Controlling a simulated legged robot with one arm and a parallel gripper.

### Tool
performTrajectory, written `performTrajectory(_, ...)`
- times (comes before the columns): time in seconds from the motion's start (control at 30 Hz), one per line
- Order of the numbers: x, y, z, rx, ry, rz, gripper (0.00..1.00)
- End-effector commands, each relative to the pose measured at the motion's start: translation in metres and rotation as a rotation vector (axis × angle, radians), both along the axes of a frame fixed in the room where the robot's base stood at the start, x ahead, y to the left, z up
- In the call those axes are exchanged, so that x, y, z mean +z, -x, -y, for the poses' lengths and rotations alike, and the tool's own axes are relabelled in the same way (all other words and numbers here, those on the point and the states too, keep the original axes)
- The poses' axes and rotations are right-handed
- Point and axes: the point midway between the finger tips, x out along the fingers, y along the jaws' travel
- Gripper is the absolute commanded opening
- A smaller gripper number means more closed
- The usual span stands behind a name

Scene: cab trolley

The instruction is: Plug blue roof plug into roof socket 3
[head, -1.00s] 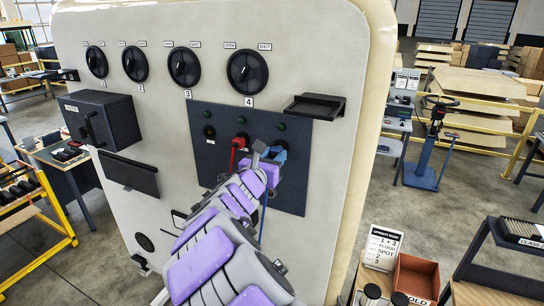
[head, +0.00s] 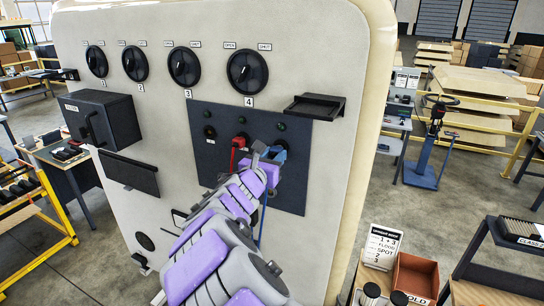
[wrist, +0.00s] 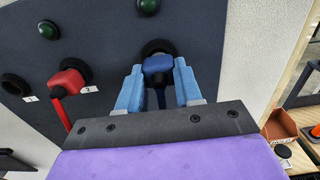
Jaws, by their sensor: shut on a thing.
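The blue roof plug (wrist: 158,66) sits between the two light-blue fingers of my gripper (wrist: 158,80), which is shut on it. The plug is directly in front of roof socket 3 (wrist: 157,45), whose dark ring shows around its upper end. I cannot tell how deep the plug is in the socket. In the head view, the blue plug (head: 279,146) is partly hidden by my gripper (head: 268,160). The number label of this socket is hidden. A blue cable hangs below the gripper.
The dark socket panel (head: 230,120) also holds a red plug (wrist: 68,80) in socket 2 and an empty socket 1 (wrist: 15,84). Green lamps (wrist: 148,6) sit above the sockets. A small black shelf (head: 315,106) sticks out at the panel's upper right.

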Motion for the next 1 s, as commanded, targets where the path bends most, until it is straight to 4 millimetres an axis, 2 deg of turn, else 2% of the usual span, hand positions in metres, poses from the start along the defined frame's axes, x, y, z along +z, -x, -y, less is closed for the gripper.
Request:
performTrajectory(0.77, -0.0002, -0.0091, 0.0032, 0.000, 0.001, 0.000, 0.00)
performTrajectory(0.8, -0.0003, -0.0091, 0.0030, 0.000, 0.001, 0.000, 0.38)
performTrajectory(1.0, -0.0002, -0.0091, 0.0030, 0.000, 0.001, 0.000, 0.57)
